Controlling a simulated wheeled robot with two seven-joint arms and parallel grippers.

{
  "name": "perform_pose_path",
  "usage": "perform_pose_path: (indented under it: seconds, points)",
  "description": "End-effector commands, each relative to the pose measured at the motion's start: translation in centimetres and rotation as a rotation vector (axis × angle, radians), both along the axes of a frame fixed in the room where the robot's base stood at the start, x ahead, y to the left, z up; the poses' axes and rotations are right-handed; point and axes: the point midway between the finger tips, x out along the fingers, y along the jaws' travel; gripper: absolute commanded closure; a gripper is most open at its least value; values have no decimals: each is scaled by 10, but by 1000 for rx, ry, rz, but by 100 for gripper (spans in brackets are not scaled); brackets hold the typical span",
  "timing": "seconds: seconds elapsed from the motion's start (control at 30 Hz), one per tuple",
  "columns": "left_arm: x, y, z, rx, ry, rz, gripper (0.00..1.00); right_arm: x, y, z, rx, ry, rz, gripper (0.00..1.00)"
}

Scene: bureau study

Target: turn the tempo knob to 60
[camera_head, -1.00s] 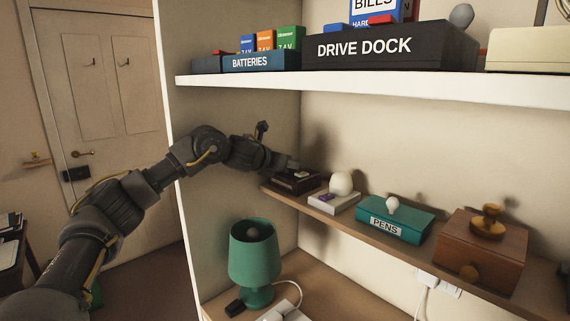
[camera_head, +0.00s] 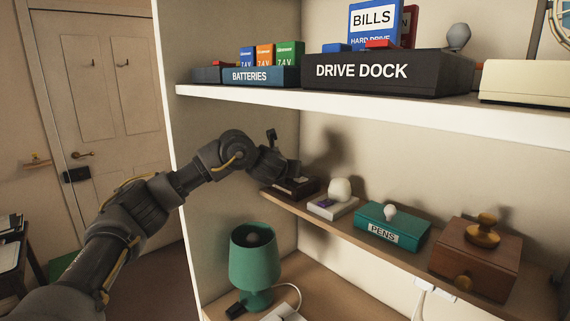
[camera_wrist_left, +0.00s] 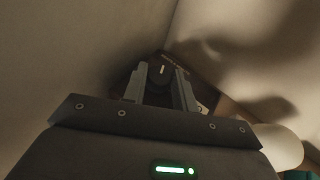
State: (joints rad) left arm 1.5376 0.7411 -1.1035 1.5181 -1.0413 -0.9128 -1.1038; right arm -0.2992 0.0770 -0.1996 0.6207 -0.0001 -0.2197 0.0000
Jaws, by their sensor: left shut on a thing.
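A small dark brown box (camera_head: 296,188) stands at the left end of the brown middle shelf. My left gripper (camera_head: 292,172) reaches in from the left and is at this box. In the left wrist view my left gripper (camera_wrist_left: 160,76) is shut on a dark round knob (camera_wrist_left: 161,70) with a short pale mark on its face. The mark looks close to upright in that view. No tempo scale or number can be read. My fingers hide the knob in the head view. My right gripper is not in view.
To the right on the shelf are a pale box with a white round top (camera_head: 339,190), a teal PENS box (camera_head: 393,225) and a wooden box (camera_head: 476,256). The white upper shelf (camera_head: 330,107) overhangs them. A green lamp (camera_head: 255,260) stands below. The cabinet's left wall is close.

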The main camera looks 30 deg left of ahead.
Motion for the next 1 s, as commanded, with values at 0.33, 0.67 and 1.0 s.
perform_pose_path:
  seconds: [0.33, 0.67, 1.0]
  points:
    - [2, -8, 9, 0, 8, 328, 95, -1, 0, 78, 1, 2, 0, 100]
    - [5, -10, 3, -1, 7, 641, 95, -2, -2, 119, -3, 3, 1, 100]
    - [8, -11, -1, 1, 2, 896, 95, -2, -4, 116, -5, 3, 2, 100]
